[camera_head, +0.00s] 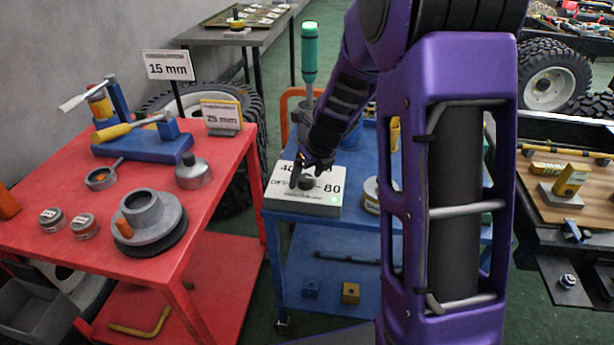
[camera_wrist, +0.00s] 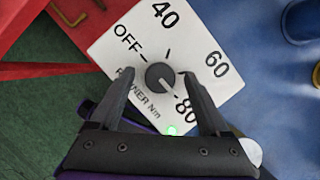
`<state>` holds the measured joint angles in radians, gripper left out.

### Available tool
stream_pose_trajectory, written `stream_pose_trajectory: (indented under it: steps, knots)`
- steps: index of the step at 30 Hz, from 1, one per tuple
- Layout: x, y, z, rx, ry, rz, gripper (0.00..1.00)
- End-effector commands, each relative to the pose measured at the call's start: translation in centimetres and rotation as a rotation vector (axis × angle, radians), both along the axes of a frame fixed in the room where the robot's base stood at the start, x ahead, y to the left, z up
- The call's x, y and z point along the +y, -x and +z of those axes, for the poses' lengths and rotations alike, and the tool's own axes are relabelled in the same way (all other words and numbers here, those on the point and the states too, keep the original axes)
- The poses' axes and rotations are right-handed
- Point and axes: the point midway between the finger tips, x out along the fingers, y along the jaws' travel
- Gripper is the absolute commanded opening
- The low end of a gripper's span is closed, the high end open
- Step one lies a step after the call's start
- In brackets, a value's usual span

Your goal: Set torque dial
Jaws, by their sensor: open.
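The torque dial is a white box (camera_head: 308,201) on the blue cart, marked OFF, 40, 60 and 80; its face also shows in the wrist view (camera_wrist: 112,47). A dark round knob (camera_wrist: 160,77) sits in its middle. The knob's pale pointer line appears to aim toward the 80 mark. A small green light (camera_wrist: 170,130) glows near 80. My gripper (camera_wrist: 159,74) is open, with one finger on each side of the knob and gaps visible between. In the head view my gripper (camera_head: 305,176) is over the box and hides part of its face.
A red cart (camera_head: 218,160) at left holds a vise, cans, a flanged part and signs reading 15 mm and 25 mm. The blue cart (camera_head: 275,236) also carries a green-handled tool (camera_head: 309,50) and a round container. A bench (camera_head: 535,190) stands at right.

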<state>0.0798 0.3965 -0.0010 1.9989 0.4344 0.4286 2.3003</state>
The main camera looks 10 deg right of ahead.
Motion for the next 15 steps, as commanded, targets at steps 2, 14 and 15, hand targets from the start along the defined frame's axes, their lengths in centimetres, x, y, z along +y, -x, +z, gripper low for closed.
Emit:
stream_pose_trajectory:
  steps: [2, 14, 15]
  knots:
    - [0.00, -0.02, 0.02, 0.000, 0.000, 0.000, 0.80]
    - [-0.01, 0.00, 0.04, 0.000, 0.000, 0.000, 0.26]
    - [-0.01, 0.00, 0.04, 0.000, 0.000, 0.000, 0.19]
